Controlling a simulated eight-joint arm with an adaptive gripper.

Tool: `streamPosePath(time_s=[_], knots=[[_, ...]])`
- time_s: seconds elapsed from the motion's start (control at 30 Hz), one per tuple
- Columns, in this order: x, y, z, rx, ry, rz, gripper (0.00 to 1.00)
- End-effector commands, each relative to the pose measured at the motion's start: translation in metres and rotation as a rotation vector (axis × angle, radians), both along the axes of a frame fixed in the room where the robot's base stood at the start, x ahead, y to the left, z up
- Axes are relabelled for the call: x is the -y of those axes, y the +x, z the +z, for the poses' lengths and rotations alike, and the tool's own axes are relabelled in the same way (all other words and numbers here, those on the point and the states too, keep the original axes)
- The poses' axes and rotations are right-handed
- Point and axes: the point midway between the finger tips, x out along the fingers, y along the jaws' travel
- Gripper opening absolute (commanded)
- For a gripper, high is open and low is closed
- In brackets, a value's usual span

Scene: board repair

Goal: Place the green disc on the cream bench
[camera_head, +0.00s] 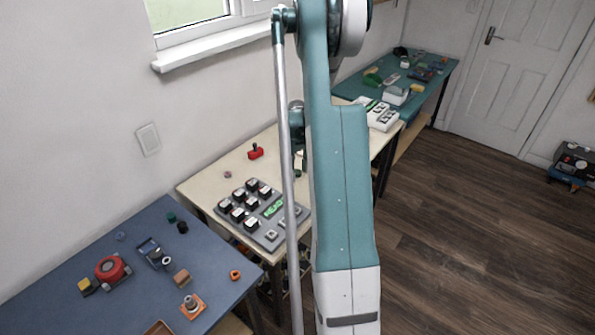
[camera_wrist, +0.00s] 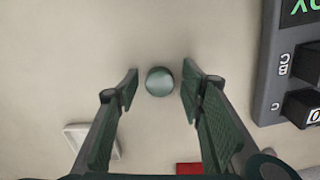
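A round grey-green disc (camera_wrist: 160,81) shows in the wrist view between my fingertips, against the cream bench (camera_wrist: 60,60). My gripper (camera_wrist: 160,88) is open, with a gap between the disc and each finger. I cannot tell whether the disc lies flat on the bench. In the head view the cream bench (camera_head: 215,188) stands in the middle, partly behind my arm. The arm hides most of my gripper and the disc there.
A grey button panel (camera_head: 262,213) with a green display is on the bench; its edge (camera_wrist: 267,90) is right of my fingers. A red part (camera_head: 256,152) and a small pinkish piece (camera_head: 227,175) lie behind it. A blue bench (camera_head: 215,240) and a teal bench (camera_head: 435,85) flank it.

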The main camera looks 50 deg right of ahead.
Motion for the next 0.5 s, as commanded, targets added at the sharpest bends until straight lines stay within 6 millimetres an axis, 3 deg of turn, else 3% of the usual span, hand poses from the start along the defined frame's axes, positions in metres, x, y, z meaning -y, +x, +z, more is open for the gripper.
streamPosePath(time_s=[0.5], knots=[[0.000,0.000,0.011,0.000,0.000,0.000,0.39]])
